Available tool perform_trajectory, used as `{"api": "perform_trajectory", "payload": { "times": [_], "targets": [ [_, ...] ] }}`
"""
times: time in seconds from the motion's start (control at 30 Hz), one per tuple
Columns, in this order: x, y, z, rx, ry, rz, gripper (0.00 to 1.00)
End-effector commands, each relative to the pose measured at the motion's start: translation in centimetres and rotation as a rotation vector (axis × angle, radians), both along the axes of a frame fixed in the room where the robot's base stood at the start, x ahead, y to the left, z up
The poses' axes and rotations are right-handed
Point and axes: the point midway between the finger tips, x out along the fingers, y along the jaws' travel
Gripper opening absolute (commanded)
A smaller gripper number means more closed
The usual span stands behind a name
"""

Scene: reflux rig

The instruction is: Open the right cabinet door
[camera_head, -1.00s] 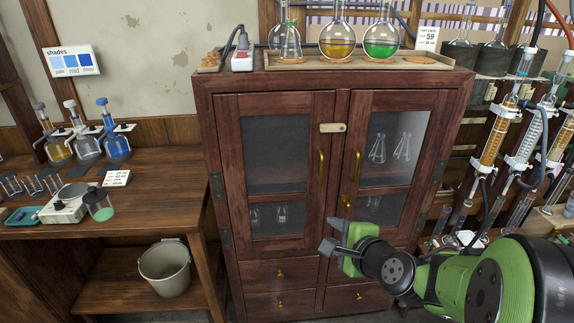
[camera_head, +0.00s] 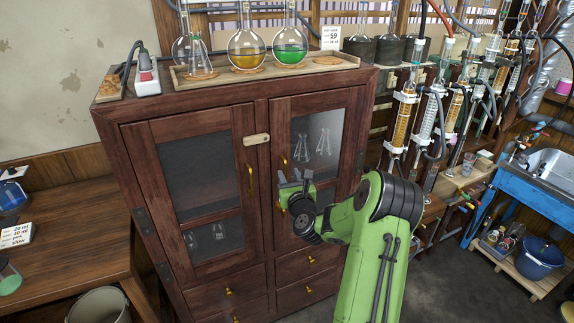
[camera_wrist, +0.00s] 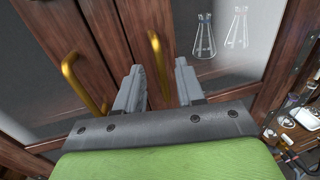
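The dark wooden cabinet (camera_head: 230,100) stands upright with both glazed doors shut. Its right door (camera_head: 340,160) has a brass handle (camera_head: 284,168) along its left edge; in the wrist view this handle (camera_wrist: 160,62) lies ahead, in line with the gap between my fingers. My gripper (camera_head: 295,177) is open and empty in front of the right door; its two fingers also show in the wrist view (camera_wrist: 159,72). I cannot tell whether they touch the handle. The left door (camera_head: 195,170) has its own brass handle (camera_head: 250,179), left of my fingers in the wrist view (camera_wrist: 84,85).
A small wooden piece (camera_head: 256,139) sits across the top of the door gap. Flasks on a tray (camera_head: 215,79) stand on the cabinet. Glass columns (camera_head: 402,120) and a blue sink bench (camera_head: 520,210) are at the right. A wooden table (camera_head: 85,230) is at the left.

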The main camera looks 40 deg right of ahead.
Motion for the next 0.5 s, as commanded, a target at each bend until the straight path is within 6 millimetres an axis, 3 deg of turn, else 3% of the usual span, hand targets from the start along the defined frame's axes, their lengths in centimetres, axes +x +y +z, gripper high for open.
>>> {"api": "perform_trajectory", "payload": {
  "times": [0.13, 0.4, 0.5],
  "targets": [
    [1.6, -0.8, 0.0, 0.000, 0.000, 0.002, 0.38],
    [1.9, -1.0, -0.1, 0.000, 0.001, 0.001, 0.38],
    [1.9, -1.0, -0.1, 0.000, 0.001, 0.001, 0.26]
  ]
}}
